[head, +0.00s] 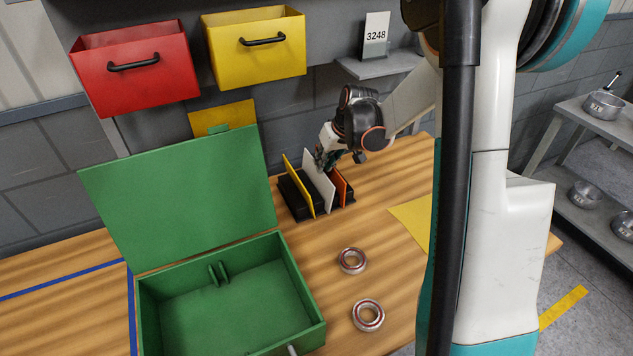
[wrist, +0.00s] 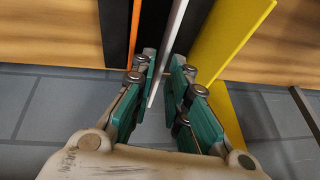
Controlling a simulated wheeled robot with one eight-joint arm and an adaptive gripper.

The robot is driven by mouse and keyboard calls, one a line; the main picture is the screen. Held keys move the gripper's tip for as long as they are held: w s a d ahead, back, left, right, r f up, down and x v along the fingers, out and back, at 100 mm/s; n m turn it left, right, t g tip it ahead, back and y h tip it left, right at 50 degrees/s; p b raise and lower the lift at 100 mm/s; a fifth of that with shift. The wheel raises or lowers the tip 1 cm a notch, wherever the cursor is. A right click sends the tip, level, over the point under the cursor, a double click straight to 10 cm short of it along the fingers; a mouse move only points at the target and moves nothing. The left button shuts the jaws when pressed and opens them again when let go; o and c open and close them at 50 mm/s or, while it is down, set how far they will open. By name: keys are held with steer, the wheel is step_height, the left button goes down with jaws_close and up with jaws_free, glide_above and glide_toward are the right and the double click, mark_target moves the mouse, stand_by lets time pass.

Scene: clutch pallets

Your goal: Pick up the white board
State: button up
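The white board (head: 318,182) stands upright in a black rack (head: 296,205) on the wooden table, between a yellow board (head: 299,186) and an orange board (head: 340,186). My gripper (head: 322,160) is at the top of the white board. In the wrist view, the white board (wrist: 168,50) reaches down between the two teal fingers of my gripper (wrist: 160,85). The fingers are apart, with a gap visible on the board's right side; the left finger is very near it, and I cannot tell if it touches. The orange board (wrist: 135,30) and yellow board (wrist: 225,45) flank the fingers.
An open green box (head: 230,290) stands at the left of the rack. Two metal rings (head: 352,261) (head: 368,315) lie on the table (head: 395,165). Red (head: 135,70) and yellow (head: 255,50) bins hang on the wall behind. A yellow sheet (head: 412,222) lies at right.

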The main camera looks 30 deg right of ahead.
steer(key=b+x, duration=0.1)
steer(key=x, duration=0.3)
steer(key=shift+w+a+f+b, duration=0.2)
steer(key=shift+f+b, duration=0.1)
jaws_close()
steer(key=shift+r, duration=0.15)
steer(key=shift+r+p, duration=0.45)
steer(key=shift+r, duration=0.1)
step_height(320, 180, up, 6)
steer(key=p, duration=0.3)
steer(key=shift+p, duration=0.35)
steer(key=s, duration=1.8)
